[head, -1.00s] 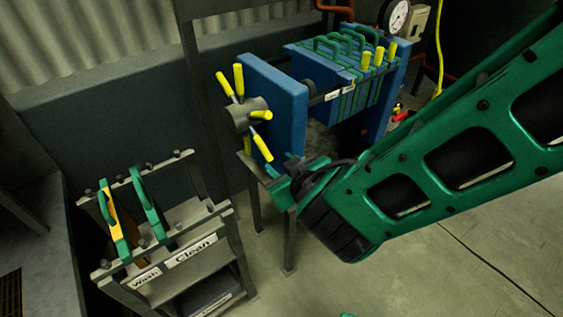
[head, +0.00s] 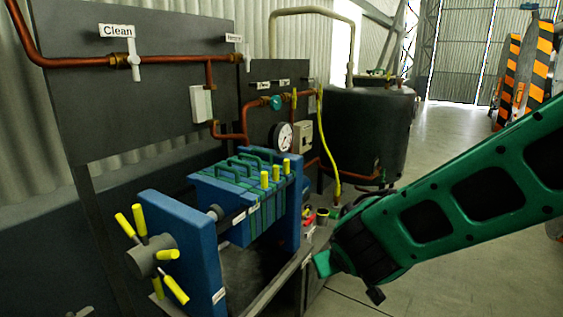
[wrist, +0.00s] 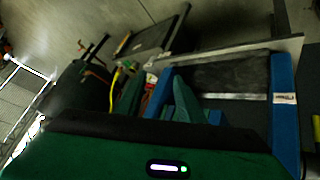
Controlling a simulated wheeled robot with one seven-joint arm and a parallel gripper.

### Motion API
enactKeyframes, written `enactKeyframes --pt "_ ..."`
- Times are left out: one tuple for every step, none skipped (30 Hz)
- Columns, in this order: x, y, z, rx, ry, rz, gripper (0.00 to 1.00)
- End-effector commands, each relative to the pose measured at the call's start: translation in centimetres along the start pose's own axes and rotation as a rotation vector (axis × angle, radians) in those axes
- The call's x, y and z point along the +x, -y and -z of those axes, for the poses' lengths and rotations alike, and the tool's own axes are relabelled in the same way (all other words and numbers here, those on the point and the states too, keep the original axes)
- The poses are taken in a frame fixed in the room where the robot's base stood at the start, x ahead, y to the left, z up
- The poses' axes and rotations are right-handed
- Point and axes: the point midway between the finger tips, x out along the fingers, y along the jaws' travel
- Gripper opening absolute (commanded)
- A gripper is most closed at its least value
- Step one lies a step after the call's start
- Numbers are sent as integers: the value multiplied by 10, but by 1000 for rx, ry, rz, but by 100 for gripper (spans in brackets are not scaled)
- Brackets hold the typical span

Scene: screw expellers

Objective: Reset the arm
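My arm reaches in from the right in the head view, with my gripper (head: 324,265) low beside the right end of the blue filter press. The gripper is partly hidden by its own wrist. In the wrist view, two green fingers of my gripper (wrist: 157,100) stand apart with a gap between them, and I see nothing held. The press's blue end block (head: 180,250) carries a hub with yellow handles. Green-handled plates (head: 240,175) sit farther back in the press.
A dark tank (head: 367,130) with a yellow hose (head: 326,150) stands behind the press. Copper pipes (head: 75,62) and a gauge (head: 283,137) are on the dark panels. Open floor (head: 455,125) lies beyond my arm; orange-striped barriers (head: 538,60) stand at the far right.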

Motion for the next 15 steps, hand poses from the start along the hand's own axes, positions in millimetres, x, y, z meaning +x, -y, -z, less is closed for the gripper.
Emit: enactKeyframes --pt "-4 -34 -10 54 48 -38 35" --pt "-6 -52 -19 83 83 -58 35" --pt "-11 -74 -31 125 129 -80 35" --pt "-15 -91 -41 156 165 -97 35" --pt "-20 -106 -52 189 201 -111 35" --pt "-29 -126 -67 235 250 -129 35" --pt "-35 -140 -79 270 287 -138 35" --pt "-43 -153 -91 305 323 -147 35" --pt "-54 -168 -107 353 369 -155 35" --pt "-63 -178 -119 389 404 -160 35" --pt "-72 -187 -132 425 438 -161 35" --pt "-85 -197 -148 474 482 -162 35" --pt "-95 -203 -160 509 513 -159 35" --pt "-106 -208 -171 545 544 -154 35" --pt "-120 -212 -186 592 582 -146 35"
